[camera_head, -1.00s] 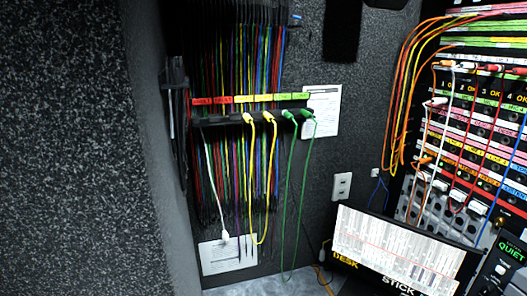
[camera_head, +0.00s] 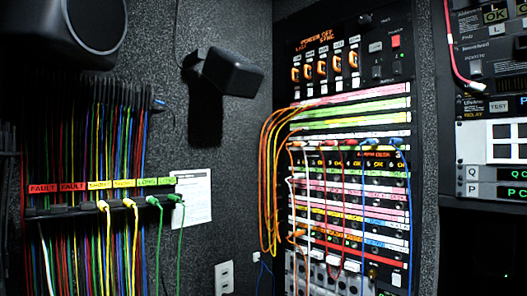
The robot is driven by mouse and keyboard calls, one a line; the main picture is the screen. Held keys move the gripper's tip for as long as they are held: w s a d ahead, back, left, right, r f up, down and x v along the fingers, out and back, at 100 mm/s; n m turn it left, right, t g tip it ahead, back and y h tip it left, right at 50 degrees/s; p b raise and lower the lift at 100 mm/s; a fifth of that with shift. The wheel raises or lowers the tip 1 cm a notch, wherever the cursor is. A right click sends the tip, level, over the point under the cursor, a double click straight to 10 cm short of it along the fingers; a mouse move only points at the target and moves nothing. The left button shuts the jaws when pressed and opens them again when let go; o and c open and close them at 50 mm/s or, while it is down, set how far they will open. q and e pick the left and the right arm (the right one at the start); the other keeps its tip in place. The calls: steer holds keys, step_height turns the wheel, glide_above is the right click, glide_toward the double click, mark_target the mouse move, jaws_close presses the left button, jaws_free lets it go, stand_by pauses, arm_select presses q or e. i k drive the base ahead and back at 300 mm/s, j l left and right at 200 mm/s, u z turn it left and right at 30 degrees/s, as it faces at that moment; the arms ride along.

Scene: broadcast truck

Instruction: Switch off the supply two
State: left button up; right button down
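An upper rack panel (camera_head: 340,60) carries orange lettering that seems to read "POWER OFF" and a row of several orange-and-white switches (camera_head: 322,68). A red square button (camera_head: 395,41) and small dark switches (camera_head: 377,72) are on the panel's right part. I cannot tell which control belongs to supply two, nor how any switch is set. Neither of my grippers is in view.
Patch rows (camera_head: 350,115) with orange, red and white cables fill the rack below the panel. A cable rack (camera_head: 70,205) with yellow and green plugs stands left. A black speaker (camera_head: 225,72) juts from the wall. More equipment (camera_head: 495,105) is at right.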

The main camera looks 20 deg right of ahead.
mark_target(396, 67)
steer(key=z, duration=1.3)
